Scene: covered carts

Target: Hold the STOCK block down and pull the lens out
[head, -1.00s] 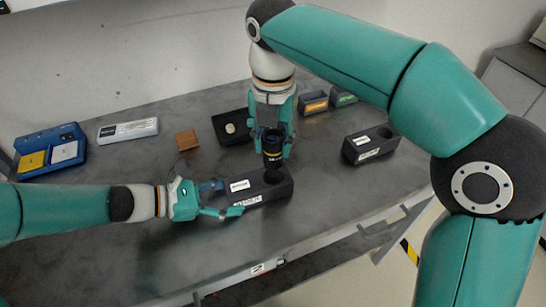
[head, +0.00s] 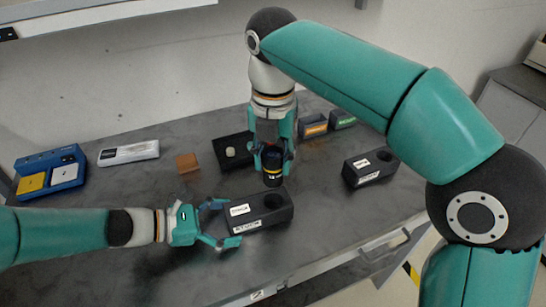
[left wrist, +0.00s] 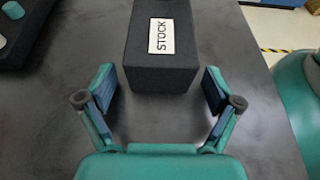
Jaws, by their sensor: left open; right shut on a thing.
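The STOCK block (head: 258,217) is a dark block with white labels and an empty round hole at its right end. In the left wrist view the STOCK block (left wrist: 159,68) lies just ahead, between the fingertip lines. My left gripper (head: 218,223) is open at the block's left end, its fingers apart from the sides in the wrist view (left wrist: 159,90). The lens (head: 272,166) is a black cylinder with a pale yellowish band. My right gripper (head: 272,150) is shut on the lens and holds it upright, clear of the block, behind the hole.
A second dark block (head: 370,167) with a hole stands to the right. A black tray (head: 218,150) with a small pale piece is behind.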

